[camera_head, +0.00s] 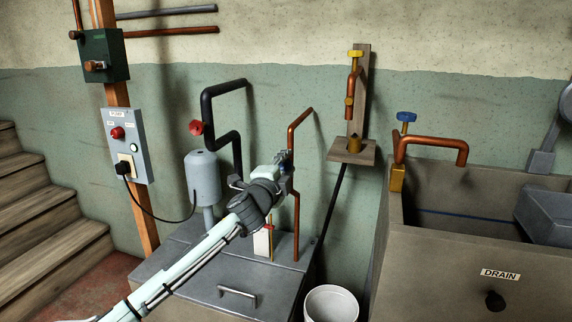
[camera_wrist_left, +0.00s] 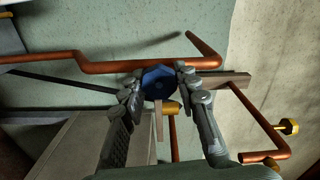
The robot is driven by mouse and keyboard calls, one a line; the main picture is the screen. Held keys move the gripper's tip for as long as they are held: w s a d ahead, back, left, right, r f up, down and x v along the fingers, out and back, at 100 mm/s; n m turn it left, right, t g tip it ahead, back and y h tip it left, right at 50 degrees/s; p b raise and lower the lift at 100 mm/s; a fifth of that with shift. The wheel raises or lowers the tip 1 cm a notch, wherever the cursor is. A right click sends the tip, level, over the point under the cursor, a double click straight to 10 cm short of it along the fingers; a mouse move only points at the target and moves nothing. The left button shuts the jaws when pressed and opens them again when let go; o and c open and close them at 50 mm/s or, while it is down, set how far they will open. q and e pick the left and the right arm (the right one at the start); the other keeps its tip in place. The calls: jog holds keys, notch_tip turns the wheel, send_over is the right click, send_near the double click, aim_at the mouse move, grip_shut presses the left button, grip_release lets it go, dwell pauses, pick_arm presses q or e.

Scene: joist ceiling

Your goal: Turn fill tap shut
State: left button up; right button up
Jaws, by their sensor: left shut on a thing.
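A blue faceted tap handle (camera_wrist_left: 158,82) sits in front of a copper pipe (camera_wrist_left: 110,67) in the left wrist view. My left gripper (camera_wrist_left: 159,84) has one finger on each side of the handle and is shut on it. In the head view my left gripper (camera_head: 284,163) reaches the copper pipe (camera_head: 296,205) above the grey lidded tank (camera_head: 230,270). There the handle is mostly hidden by the gripper, and its exact angle cannot be told. My right gripper is not in view.
A black pipe with a red handle (camera_head: 195,128) and a grey cylinder (camera_head: 202,175) stand left of my arm. A white bucket (camera_head: 331,302) is on the floor. Right are a stone sink (camera_head: 440,250) and a blue-handled tap (camera_head: 406,117). A yellow-handled tap (camera_head: 355,54) is on the wall.

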pick_arm(q)
jog(key=shift+m, duration=1)
jog(key=o, duration=1.2)
jog(key=v, duration=1.2)
